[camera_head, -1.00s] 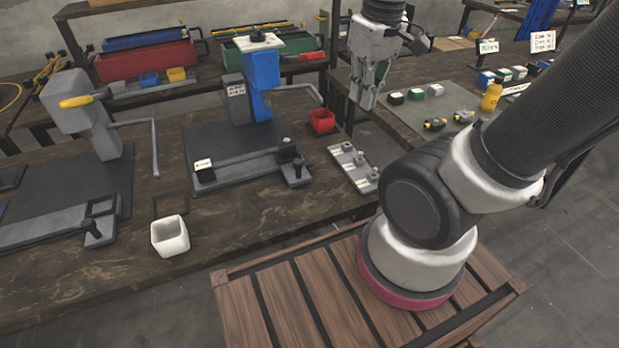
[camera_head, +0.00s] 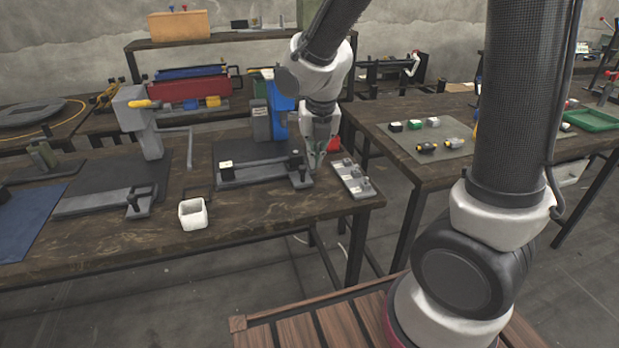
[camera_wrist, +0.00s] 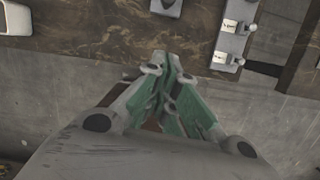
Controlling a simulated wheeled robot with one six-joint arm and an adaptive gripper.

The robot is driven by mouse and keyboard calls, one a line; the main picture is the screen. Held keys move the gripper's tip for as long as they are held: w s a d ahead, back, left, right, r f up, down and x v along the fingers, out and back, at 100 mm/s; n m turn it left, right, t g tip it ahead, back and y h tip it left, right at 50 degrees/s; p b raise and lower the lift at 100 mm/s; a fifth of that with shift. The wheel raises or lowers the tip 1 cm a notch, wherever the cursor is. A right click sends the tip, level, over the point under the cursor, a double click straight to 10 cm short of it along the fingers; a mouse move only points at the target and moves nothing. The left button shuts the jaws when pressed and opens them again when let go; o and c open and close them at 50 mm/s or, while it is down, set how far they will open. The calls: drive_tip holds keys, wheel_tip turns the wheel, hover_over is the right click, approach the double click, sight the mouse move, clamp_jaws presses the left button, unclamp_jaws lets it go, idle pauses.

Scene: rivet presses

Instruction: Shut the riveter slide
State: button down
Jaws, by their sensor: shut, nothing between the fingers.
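A blue riveter (camera_head: 281,108) stands on the wooden bench. Its grey slide rail (camera_head: 250,178) runs along the front of its dark base plate. A small black-and-white block (camera_head: 226,170) sits near the rail's left end, and a grey end piece with a dark knob (camera_head: 300,181) is at the right end. My gripper (camera_head: 315,166) is shut and empty, just right of that end piece. In the wrist view its green-sided fingers (camera_wrist: 170,58) meet over the bench's front edge. The end piece's corner (camera_wrist: 166,6) shows at the top, apart from the fingers.
A white cup (camera_head: 193,214) stands at the bench front.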

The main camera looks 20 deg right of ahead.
drive_tip(key=shift+n, duration=0.7)
drive_tip(key=x, duration=0.9)
drive_tip(key=shift+w+d+f, duration=0.1)
drive_tip(key=shift+f, duration=0.3)
drive_tip(key=shift+w+f, duration=0.1)
drive_tip(key=shift+w, duration=1.95)
